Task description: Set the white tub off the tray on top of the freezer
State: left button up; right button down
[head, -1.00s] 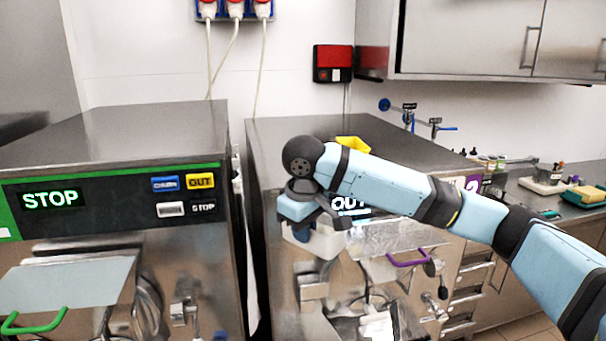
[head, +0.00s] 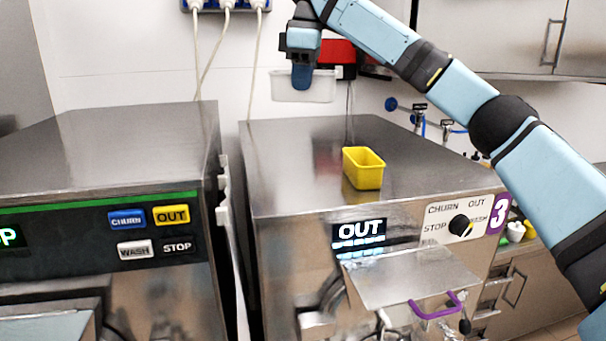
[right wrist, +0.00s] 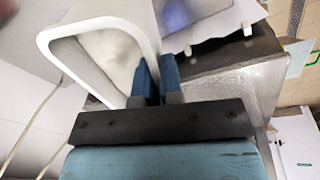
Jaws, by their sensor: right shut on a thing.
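The white tub (head: 323,88) hangs in the air above the back of the right freezer's steel top (head: 295,155). My right gripper (head: 301,76) is shut on the tub's near wall. In the right wrist view, the blue fingers (right wrist: 157,82) pinch the rim of the white tub (right wrist: 62,38), and something pale shows inside it. The tray (head: 395,275) on the front of this freezer, below the OUT display, is empty. My left gripper is not in view.
A yellow tub (head: 363,172) stands on the right freezer's top near its front edge. The top is clear to the left and behind it. A red wall box (head: 338,53) and hanging cables (head: 257,55) are behind. Another freezer (head: 110,150) stands at left.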

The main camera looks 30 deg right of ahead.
notch_tip(320, 180, down, 15)
jog(key=shift+r, duration=0.1)
notch_tip(320, 180, down, 4)
jog(key=shift+r, duration=0.25)
jog(key=shift+f, duration=0.45)
jog(key=c, duration=1.3)
grip_release()
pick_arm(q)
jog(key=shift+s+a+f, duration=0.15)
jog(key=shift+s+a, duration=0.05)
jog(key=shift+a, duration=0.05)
